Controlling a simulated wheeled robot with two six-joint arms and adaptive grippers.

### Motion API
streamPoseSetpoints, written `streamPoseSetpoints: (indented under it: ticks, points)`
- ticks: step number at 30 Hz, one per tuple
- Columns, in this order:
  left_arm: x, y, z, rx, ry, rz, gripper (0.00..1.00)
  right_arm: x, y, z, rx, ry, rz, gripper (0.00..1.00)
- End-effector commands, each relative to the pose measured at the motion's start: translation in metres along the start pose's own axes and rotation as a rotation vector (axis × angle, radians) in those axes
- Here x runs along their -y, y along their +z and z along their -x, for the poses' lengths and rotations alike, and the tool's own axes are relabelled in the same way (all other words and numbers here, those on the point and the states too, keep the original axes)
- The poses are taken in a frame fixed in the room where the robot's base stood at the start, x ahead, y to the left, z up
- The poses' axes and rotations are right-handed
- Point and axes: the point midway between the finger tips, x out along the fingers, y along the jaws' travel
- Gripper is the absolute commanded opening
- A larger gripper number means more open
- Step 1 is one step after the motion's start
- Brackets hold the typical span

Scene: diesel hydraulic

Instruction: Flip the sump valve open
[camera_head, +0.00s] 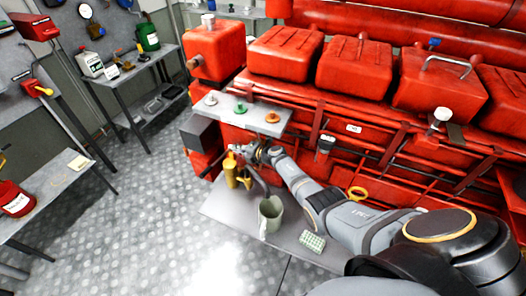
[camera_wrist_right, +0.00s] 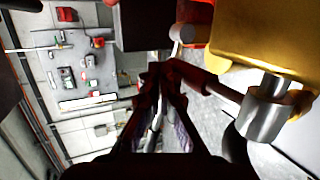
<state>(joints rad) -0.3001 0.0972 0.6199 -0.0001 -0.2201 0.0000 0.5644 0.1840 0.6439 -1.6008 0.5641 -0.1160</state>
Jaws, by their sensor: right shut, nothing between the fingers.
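My right gripper (camera_head: 246,153) is at the left end of the red machine, beside and slightly above a yellow valve-like body (camera_head: 231,172). In the right wrist view my shut fingers (camera_wrist_right: 160,75) point away with nothing between them. A large yellow body (camera_wrist_right: 262,40) fills the upper right there, with a metal cylinder (camera_wrist_right: 263,115) below it. A reddish-brown bar (camera_wrist_right: 205,82) runs between the fingers and the cylinder, close to the right finger; I cannot tell whether they touch. I cannot make out the valve handle's position for certain. My left gripper is out of view.
A grey-green mug (camera_head: 270,214) and a pale green gridded block (camera_head: 312,241) stand on the grey ledge (camera_head: 225,207) below my right arm. A dark box (camera_head: 200,133) is left of the gripper. A workbench (camera_head: 118,78) stands at the left; the floor (camera_head: 130,215) between is clear.

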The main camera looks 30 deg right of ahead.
Motion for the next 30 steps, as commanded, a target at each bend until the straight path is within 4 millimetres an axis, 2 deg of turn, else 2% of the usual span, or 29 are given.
streamPoseSetpoints:
  ticks: [5, 11, 14, 24, 30]
  points:
    - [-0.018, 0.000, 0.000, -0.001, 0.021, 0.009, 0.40, 0.000, 0.000, 0.000, 0.000, 0.001, 0.000, 0.00]
    - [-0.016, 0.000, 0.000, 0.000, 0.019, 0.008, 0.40, 0.002, 0.001, 0.012, 0.000, 0.001, 0.002, 0.00]
    - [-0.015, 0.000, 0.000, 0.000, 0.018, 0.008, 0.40, 0.002, 0.000, 0.025, 0.000, 0.000, 0.003, 0.00]
    - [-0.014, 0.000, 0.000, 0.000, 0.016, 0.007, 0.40, 0.003, 0.002, 0.093, -0.001, -0.002, 0.003, 0.00]
    - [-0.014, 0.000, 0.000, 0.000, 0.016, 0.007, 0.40, 0.002, 0.002, 0.116, 0.000, -0.001, -0.001, 0.00]
